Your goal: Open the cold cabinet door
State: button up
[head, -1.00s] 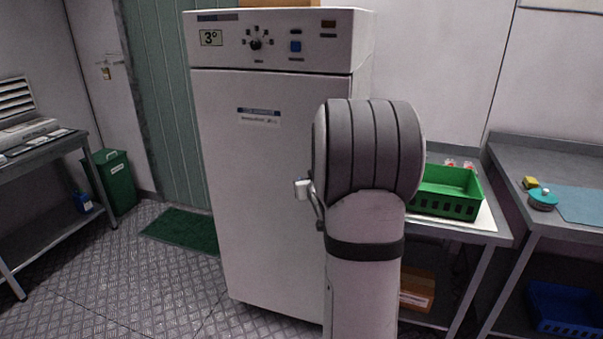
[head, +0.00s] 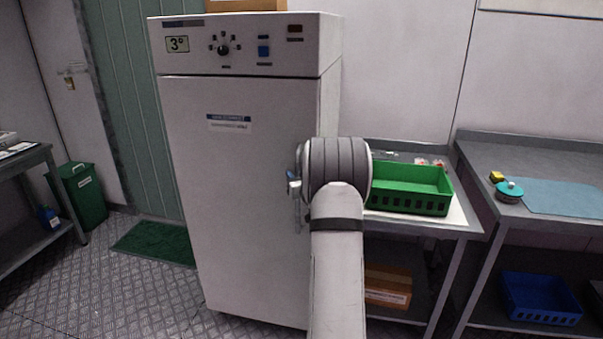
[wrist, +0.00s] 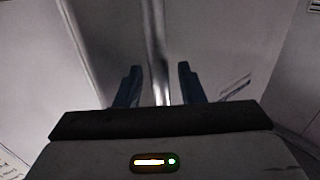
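The cold cabinet (head: 240,190) is a tall white unit with a plain front door, which is shut. Its panel display reads 3°. The door's upright metal handle (head: 297,212) is at the right edge, partly hidden by my arm. My gripper (head: 291,182) is at the handle's height, mostly hidden behind my wrist in the head view. In the wrist view, the two blue fingers of my gripper (wrist: 160,72) stand apart.
A bench right of the cabinet holds a green crate (head: 412,187); a cardboard box (head: 388,287) is below it. Another bench holds a teal round item (head: 509,190), with a blue crate (head: 541,298) underneath. The floor in front of the door and the green mat (head: 155,242) are clear.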

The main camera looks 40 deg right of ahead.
grip_shut()
dwell(0.4)
